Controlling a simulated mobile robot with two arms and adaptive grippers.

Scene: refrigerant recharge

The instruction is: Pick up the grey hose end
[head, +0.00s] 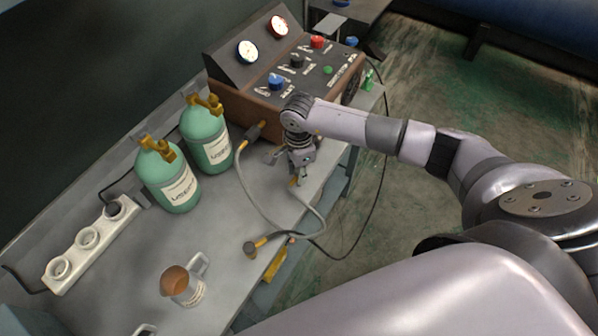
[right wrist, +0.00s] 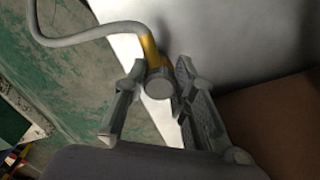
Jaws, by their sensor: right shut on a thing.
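The grey hose (head: 247,190) runs from a fitting on the brown control box, curves over the table and loops back up to my right gripper (head: 299,168). In the right wrist view, the grey hose end (right wrist: 158,86), with a dark round cap and a yellow collar, sits between the fingers of my right gripper (right wrist: 161,78). The fingers are closed on it, close to the table top near its edge. The grey hose (right wrist: 80,38) leads away to the upper left there. My left gripper is not in view.
The control box (head: 240,103) with gauges and knobs stands behind the gripper. Two green bottles (head: 168,185) (head: 207,140), a power strip (head: 90,245) and a cup (head: 183,287) are to the left.

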